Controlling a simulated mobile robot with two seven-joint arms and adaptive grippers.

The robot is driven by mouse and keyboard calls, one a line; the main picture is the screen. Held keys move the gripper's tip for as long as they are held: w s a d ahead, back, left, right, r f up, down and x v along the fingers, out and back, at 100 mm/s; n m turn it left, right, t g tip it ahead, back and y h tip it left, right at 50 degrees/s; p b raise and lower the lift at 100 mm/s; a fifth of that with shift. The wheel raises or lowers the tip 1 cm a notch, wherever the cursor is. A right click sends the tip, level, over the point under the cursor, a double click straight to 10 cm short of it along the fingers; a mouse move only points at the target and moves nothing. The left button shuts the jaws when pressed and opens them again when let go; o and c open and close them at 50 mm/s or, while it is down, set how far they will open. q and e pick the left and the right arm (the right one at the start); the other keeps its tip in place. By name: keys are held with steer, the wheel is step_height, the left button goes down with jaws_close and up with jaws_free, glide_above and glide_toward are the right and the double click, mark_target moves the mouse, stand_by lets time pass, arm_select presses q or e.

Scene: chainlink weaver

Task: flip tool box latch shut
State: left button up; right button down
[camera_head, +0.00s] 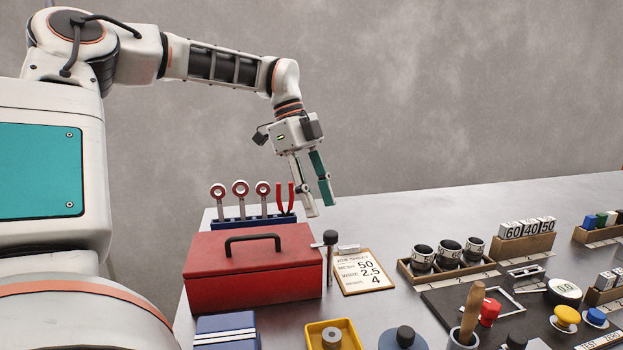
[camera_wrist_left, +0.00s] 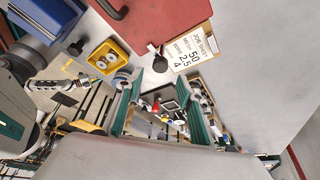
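The red tool box (camera_head: 250,265) stands at the left of the table in the head view, lid down, with a black handle (camera_head: 253,238) on top. Part of it shows at the top of the left wrist view (camera_wrist_left: 165,18). I cannot make out its latch in either view. My left gripper (camera_head: 320,208) is open and empty, in the air above and behind the box's right end. Its two green fingers (camera_wrist_left: 163,105) stand apart in the left wrist view. What looks like my right wrist (camera_wrist_left: 50,86) shows small at the left there; its fingers are unclear.
A black-knobbed upright tool (camera_head: 330,240) and a job sheet clipboard (camera_head: 366,272) are right of the box. A rack of red-handled tools (camera_head: 250,221) stands behind it. A blue case (camera_head: 227,330) and yellow tray (camera_head: 312,340) are in front. Cups in a wooden tray (camera_head: 405,270) stand further right.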

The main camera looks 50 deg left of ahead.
arm_select(q)
steer(key=shift+v, duration=2.65)
